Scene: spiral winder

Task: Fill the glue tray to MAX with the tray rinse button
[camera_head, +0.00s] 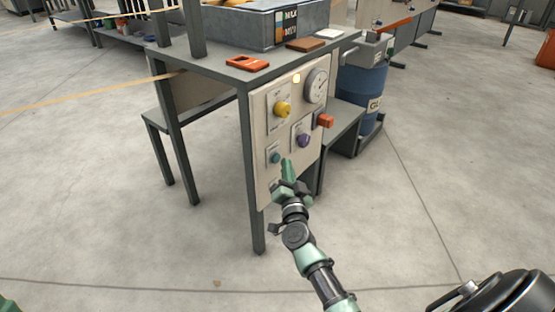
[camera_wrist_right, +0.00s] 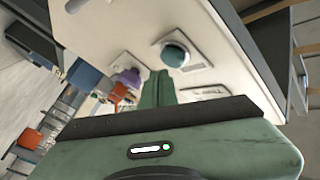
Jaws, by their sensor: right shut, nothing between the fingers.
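The glue tray (camera_head: 235,30) is a grey box on the table, cut off by the top edge of the head view; a dark label with partly readable lettering, apparently MAX, is on its side. The glue level cannot be made out. A pale control panel (camera_head: 262,120) is on the table's front. It bears a round teal button (camera_head: 275,157), also seen in the right wrist view (camera_wrist_right: 175,52); its label is unreadable. My right gripper (camera_head: 287,165) is shut and empty, its green fingers (camera_wrist_right: 158,80) just beside the teal button, contact unclear. My left gripper is not in view.
The panel also has a yellow knob (camera_head: 282,109), a purple knob (camera_head: 304,140), an orange-red control (camera_head: 325,121) and a gauge (camera_head: 316,86). A blue drum (camera_head: 362,92) stands behind at right. The floor in front is clear.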

